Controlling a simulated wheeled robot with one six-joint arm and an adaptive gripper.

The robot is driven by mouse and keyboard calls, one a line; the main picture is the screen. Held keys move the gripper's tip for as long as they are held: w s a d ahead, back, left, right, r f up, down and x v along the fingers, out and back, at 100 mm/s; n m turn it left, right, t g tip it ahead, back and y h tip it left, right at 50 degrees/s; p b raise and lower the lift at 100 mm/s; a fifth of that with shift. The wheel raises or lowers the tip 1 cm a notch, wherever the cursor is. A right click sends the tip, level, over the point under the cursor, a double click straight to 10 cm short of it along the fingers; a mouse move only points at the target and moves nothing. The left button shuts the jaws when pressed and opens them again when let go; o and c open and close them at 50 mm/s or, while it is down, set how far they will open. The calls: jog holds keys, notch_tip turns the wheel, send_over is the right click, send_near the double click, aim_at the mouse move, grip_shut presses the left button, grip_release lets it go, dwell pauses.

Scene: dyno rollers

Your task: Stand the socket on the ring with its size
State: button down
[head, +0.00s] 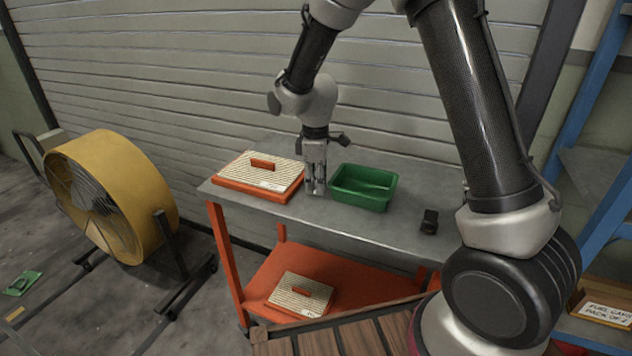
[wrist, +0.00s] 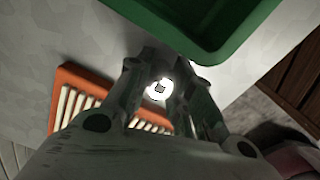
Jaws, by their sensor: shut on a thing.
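My gripper (head: 315,190) points straight down over the grey metal table, between an orange-framed filter and a green tray. In the wrist view its two fingers (wrist: 160,85) are closed on the socket (wrist: 159,89), a small bright, shiny metal piece with a dark square hole in its end. In the head view the fingers hide the socket. Its lower end is hidden, so I cannot tell whether it touches the table. I cannot make out any ring or size marking in either view.
The green tray (head: 335,194) stands close right of my gripper, the orange-framed filter (head: 227,184) close left. A small black object (head: 429,222) is on the table (head: 390,226) farther right. Another filter (head: 290,303) lies on the orange lower shelf (head: 262,284). A yellow fan (head: 150,175) stands left.

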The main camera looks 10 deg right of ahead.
jog(key=c, duration=1.3)
grip_release()
jog(key=shift+o, duration=0.2)
